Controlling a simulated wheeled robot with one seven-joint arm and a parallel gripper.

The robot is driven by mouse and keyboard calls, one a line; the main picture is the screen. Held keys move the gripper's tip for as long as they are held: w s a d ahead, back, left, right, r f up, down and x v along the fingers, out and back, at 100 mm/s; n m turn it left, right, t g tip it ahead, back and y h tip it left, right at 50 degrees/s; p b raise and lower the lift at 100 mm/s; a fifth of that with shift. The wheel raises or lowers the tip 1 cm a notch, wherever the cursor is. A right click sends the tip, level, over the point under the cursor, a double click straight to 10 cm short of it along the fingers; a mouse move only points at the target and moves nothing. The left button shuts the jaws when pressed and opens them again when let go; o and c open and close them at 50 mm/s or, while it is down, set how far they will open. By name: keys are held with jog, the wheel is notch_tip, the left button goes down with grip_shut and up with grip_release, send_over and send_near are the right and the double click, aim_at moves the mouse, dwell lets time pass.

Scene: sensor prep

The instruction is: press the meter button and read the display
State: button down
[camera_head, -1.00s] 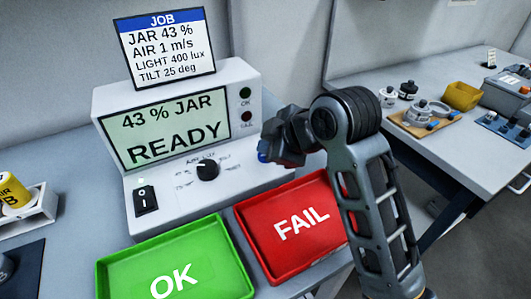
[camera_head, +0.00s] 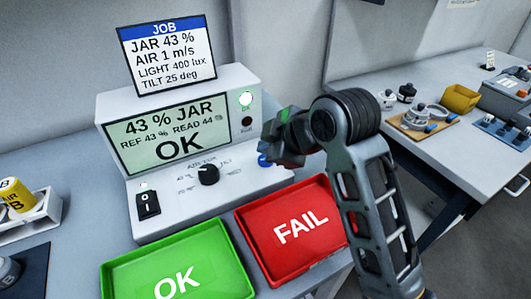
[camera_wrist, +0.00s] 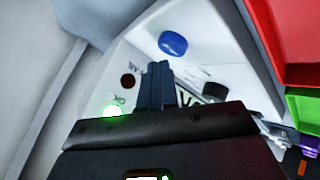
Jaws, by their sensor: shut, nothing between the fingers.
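The white meter (camera_head: 115,105) stands on the bench, its display (camera_head: 168,133) reading "43 % JAR", "REF 43 %", "READ 44 %" and a large "OK". The upper lamp (camera_head: 246,99) glows green; the lower lamp (camera_head: 247,122) is dark. The blue button (camera_head: 264,160) is at the right of the meter's lower face, beside my gripper (camera_head: 275,150). In the wrist view the blue button (camera_wrist: 173,44) lies beyond the shut fingertips (camera_wrist: 157,68), with a visible gap. The dial (camera_head: 208,174) and the power switch (camera_head: 148,204) are on the front.
A job card (camera_head: 168,55) stands on the meter, listing JAR 43 %, AIR 1 m/s, LIGHT 400 lux, TILT 25 deg. A green OK tray (camera_head: 120,278) and a red FAIL tray (camera_head: 262,222) lie in front. A second bench (camera_head: 455,165) at right holds several parts.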

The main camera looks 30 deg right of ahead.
jog(key=shift+r, duration=0.2)
notch_tip(320, 180, up, 5)
jog(key=p, duration=0.5)
jog(key=shift+f, duration=0.1)
dwell(0.9)
